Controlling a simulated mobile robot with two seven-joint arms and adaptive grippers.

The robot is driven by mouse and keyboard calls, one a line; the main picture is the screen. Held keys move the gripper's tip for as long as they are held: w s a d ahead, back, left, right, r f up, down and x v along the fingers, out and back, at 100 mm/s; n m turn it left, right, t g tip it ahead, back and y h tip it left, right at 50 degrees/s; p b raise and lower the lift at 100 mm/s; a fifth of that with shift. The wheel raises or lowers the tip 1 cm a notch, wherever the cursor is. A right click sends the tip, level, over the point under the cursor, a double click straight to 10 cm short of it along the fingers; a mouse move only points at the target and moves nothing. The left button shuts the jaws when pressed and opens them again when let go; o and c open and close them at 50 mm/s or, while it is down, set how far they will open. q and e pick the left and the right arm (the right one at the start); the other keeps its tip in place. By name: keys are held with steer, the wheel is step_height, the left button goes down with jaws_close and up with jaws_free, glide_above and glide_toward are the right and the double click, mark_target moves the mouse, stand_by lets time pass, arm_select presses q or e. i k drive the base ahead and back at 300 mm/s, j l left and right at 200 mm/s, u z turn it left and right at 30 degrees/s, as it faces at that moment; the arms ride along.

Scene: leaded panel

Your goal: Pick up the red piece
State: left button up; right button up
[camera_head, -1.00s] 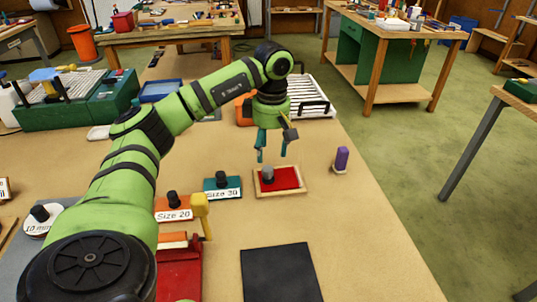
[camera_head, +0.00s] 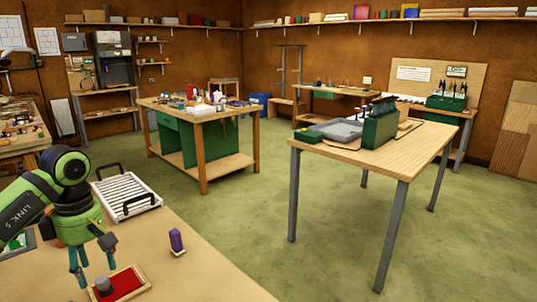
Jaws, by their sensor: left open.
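The red piece (camera_head: 122,284) lies flat in a shallow wooden tray (camera_head: 142,288) at the lower left of the head view. A small grey knob (camera_head: 103,285) stands on its left part. My left gripper (camera_head: 79,279) is open and empty, pointing down. In the picture its fingertips are just above and left of the knob; I cannot tell the exact gap. My right gripper is not in view.
A purple block (camera_head: 176,240) stands on the bench right of the tray. A slatted white rack with black handles (camera_head: 128,196) lies behind. The bench between them is bare. Across the green floor stand a wooden table (camera_head: 420,155) and a green-sided workbench (camera_head: 205,140).

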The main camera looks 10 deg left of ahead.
mark_target(111, 290)
steer(key=k+l, duration=0.9)
steer(key=l, duration=0.25)
